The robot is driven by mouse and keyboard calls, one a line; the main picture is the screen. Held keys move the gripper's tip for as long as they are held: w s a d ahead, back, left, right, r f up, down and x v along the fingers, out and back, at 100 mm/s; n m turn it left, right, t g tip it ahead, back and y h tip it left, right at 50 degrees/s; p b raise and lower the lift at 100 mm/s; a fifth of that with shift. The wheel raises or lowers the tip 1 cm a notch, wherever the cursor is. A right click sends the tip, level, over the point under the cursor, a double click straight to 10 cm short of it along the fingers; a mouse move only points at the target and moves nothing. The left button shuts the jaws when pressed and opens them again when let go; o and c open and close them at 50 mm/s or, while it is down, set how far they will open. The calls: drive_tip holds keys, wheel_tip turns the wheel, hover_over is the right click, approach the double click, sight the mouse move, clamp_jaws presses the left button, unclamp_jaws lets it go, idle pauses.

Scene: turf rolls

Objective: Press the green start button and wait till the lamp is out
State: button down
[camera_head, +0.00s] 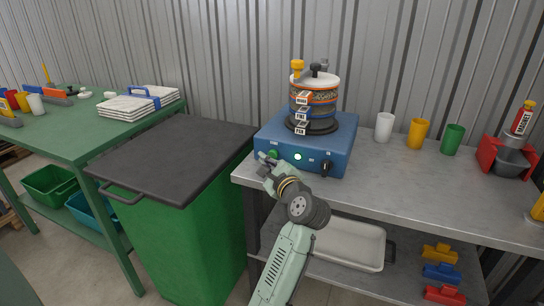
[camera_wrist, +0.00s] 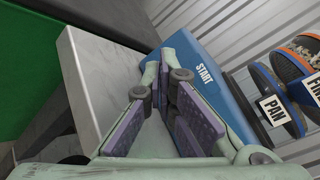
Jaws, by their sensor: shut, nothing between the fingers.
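The blue shaker base (camera_head: 335,133) stands on the steel bench with a stack of labelled sieves (camera_head: 314,100) on it. Its green start button (camera_head: 272,154) is on the front face at the left. A round lamp (camera_head: 297,157) beside it looks bright, whitish green. My gripper (camera_head: 265,158) is shut and empty, its tips right at the button; I cannot tell whether they touch it. In the wrist view the fingers (camera_wrist: 166,78) reach to the blue base (camera_wrist: 215,88) near the word START, and the button is hidden.
A black knob (camera_head: 325,168) sits right of the lamp. A green bin (camera_head: 190,235) with a dark lid stands left of the steel bench (camera_head: 400,183). White, yellow and green cups stand right of the shaker. A white tray (camera_head: 345,245) lies on the shelf below.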

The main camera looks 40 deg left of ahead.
drive_tip(key=s, duration=0.2)
drive_tip(key=s+d, duration=0.1)
drive_tip(key=s, duration=0.2)
drive_tip(key=shift+d, duration=0.1)
idle(1.0)
